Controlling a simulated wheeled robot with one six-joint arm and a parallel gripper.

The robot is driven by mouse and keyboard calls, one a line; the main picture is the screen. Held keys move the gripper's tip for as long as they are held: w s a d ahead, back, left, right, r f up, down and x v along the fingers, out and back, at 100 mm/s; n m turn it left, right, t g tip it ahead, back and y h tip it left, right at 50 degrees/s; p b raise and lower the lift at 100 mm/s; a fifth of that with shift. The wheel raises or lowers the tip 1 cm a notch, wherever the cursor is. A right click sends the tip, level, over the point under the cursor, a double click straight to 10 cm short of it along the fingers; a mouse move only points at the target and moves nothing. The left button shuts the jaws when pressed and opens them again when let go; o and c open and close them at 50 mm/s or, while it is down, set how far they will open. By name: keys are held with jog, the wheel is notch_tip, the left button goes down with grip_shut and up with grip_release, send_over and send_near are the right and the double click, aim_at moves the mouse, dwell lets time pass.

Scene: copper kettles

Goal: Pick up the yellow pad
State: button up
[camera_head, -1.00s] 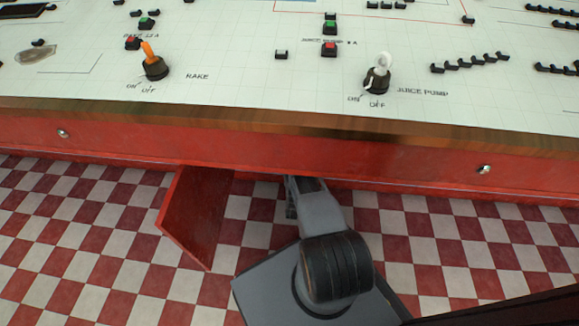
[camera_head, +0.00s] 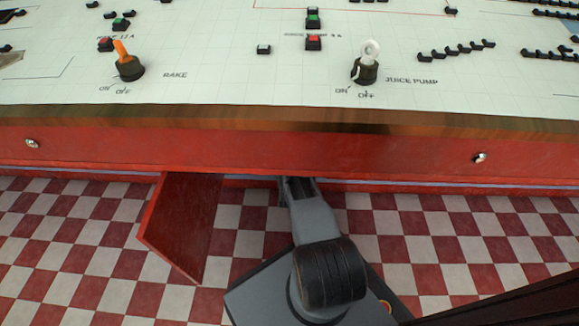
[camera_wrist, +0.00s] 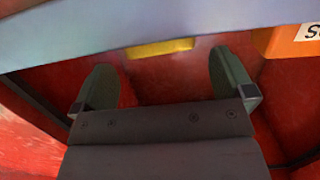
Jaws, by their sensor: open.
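The yellow pad (camera_wrist: 160,47) shows in the wrist view as a small yellow bar at the top middle, just below a blue-grey edge that may hide part of it. It lies against a red surface, beyond and between my fingers. My gripper (camera_wrist: 165,85) is open and empty, with one dark green finger on each side. The pad is apart from both fingers. In the head view my arm reaches under the red console front, so the gripper and the pad are hidden there.
The white control desk (camera_head: 200,80) carries an orange-tipped rake lever (camera_head: 123,55) and a juice pump lever (camera_head: 368,58). A red panel (camera_head: 185,225) hangs below its front. In the wrist view an orange box (camera_wrist: 285,40) with a white label is at right. Checkered floor is clear.

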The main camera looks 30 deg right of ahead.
jog(key=shift+b+x, duration=1.3)
jog(key=shift+x, duration=1.65)
jog(key=c, duration=0.8)
jog(key=shift+s, duration=0.1)
jog(key=shift+s+a+p, duration=0.3)
jog(key=shift+s+a, duration=0.15)
jog(key=shift+p+v, duration=0.3)
jog(key=shift+v, duration=0.7)
jog(key=shift+s+d+f, duration=0.1)
jog(key=shift+f, duration=0.05)
